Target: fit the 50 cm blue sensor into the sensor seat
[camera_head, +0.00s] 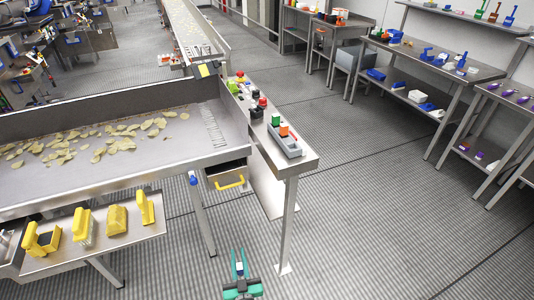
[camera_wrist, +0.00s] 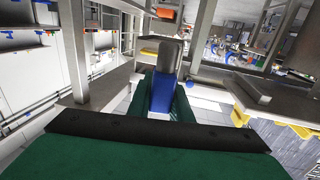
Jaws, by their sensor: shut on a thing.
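My gripper (camera_head: 241,280) is at the bottom of the head view, above the floor and in front of the metal tables. It is shut on a small sensor, which shows blue with a grey upper part in the wrist view (camera_wrist: 162,93). The sensor stands out beyond the green fingers (camera_wrist: 184,108), apart from any table. In the head view the held sensor (camera_head: 240,268) is small and partly hidden by the fingers. A small blue part (camera_head: 193,178) hangs under the conveyor's near edge. I cannot tell which part is the sensor seat.
The conveyor (camera_head: 190,152) carries chips. A side table (camera_head: 306,160) holds a grey tray (camera_head: 291,148) and buttons. A drawer with a yellow handle (camera_head: 229,184) is below the conveyor. Yellow brushes (camera_head: 145,207) stand on a lower shelf at left. The floor to the right is clear.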

